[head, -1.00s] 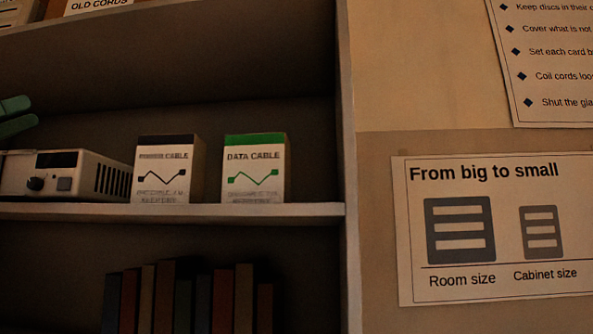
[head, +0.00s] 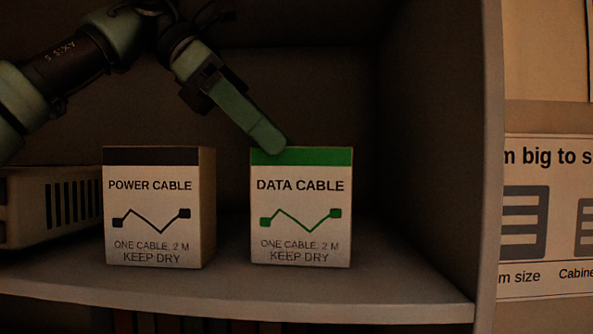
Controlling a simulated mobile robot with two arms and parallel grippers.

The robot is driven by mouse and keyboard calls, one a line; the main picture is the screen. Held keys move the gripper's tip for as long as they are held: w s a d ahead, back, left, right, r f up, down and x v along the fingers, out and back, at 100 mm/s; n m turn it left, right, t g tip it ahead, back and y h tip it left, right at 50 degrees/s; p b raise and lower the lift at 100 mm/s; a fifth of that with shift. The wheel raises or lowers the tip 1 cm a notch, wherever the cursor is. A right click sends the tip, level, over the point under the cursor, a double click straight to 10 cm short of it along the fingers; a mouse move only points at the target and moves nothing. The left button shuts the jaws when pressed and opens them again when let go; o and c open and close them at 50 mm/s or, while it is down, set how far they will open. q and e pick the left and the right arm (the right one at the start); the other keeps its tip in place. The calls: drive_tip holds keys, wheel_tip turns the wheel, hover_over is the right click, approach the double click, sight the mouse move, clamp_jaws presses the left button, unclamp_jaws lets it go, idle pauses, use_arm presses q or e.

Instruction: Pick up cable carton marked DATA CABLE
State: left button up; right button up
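The DATA CABLE carton (head: 300,220) is white with a green top band and stands upright on the shelf. My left gripper (head: 264,135) comes in from the upper left with a green finger slanting down. Its tip overlaps the carton's top left edge in the picture; whether it touches cannot be told. Only one finger shows clearly, so its opening cannot be judged. The carton's back is hidden. My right gripper is not in view.
The POWER CABLE carton (head: 155,215), white with a black band, stands left of it with a gap between. A vented grey device (head: 50,208) is at far left. The shelf (head: 240,290) is bare right of the cartons, up to the side panel (head: 450,130).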

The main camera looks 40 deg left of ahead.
sight(321, 176)
use_arm(q)
drive_tip(key=d+f, duration=0.1)
drive_tip(key=d, duration=0.2)
drive_tip(key=d+f, duration=0.1)
drive_tip(key=d, duration=0.1)
drive_tip(key=shift+w+f, duration=0.2)
drive_tip(key=shift+f, duration=0.15)
drive_tip(key=shift+w+d+f+p, duration=0.2)
drive_tip(key=shift+w+d+f, duration=0.1)
drive_tip(key=shift+f, duration=0.35)
drive_tip(key=shift+w+d+f+p, duration=0.15)
drive_tip(key=shift+w+f, duration=0.1)
drive_tip(key=shift+f, duration=0.4)
drive_tip(key=shift+d, duration=0.25)
drive_tip(key=c, duration=1.7)
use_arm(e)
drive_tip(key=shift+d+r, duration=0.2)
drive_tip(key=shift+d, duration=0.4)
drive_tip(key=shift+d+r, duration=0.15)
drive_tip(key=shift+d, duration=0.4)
use_arm(q)
drive_tip(key=shift+r, duration=0.2)
